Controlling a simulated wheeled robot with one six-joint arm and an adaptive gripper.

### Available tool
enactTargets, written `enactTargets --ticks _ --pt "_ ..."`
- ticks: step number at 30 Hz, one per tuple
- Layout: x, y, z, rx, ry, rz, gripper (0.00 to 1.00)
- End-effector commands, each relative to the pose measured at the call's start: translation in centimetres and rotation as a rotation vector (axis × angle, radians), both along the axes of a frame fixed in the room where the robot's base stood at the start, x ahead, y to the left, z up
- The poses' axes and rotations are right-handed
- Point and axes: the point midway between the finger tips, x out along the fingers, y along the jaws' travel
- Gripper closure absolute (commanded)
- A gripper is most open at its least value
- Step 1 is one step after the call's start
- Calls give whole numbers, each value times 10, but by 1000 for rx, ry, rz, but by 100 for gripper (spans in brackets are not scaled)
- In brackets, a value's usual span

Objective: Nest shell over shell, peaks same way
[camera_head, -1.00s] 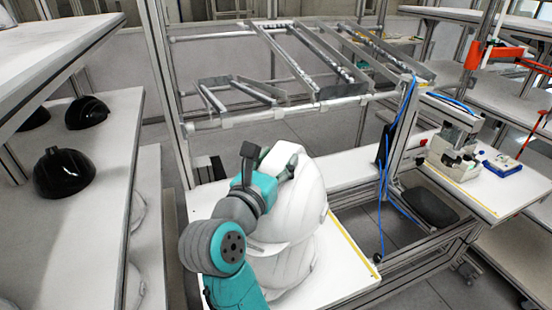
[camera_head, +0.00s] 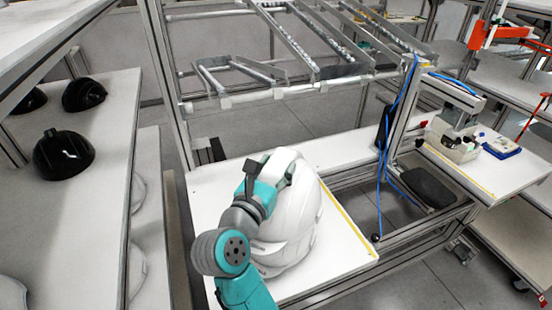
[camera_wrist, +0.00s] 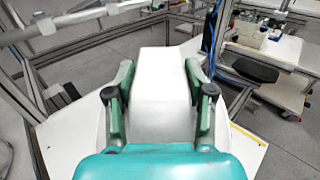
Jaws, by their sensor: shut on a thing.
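My gripper (camera_head: 272,178) is shut on the raised crest of a white helmet shell (camera_head: 303,205). In the wrist view its two green fingers (camera_wrist: 162,88) press the crest of the held shell (camera_wrist: 165,65) from both sides. The held shell sits low over a second white shell (camera_head: 270,262) on the white tabletop (camera_head: 345,262). The two look closely stacked, with only a lower edge of the second showing. My arm hides their left side, so I cannot tell whether the rims are flush or the peaks match.
Black helmets (camera_head: 64,155) stand on the shelf at left, with white ones partly visible below. A metal rack (camera_head: 300,70) rises behind the table. Blue cables (camera_head: 384,190) hang at the right, near a bench with a grey device (camera_head: 455,135). The table's right strip is clear.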

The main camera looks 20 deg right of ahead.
Motion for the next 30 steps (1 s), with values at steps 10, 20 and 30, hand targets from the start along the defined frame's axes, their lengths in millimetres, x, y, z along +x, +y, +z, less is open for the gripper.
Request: enactTargets --ticks 10,20,30 --pt "0 0 -28 -2 1 1 100" --pt "0 0 -40 0 -1 0 100" --pt "0 0 -41 0 -1 0 100"
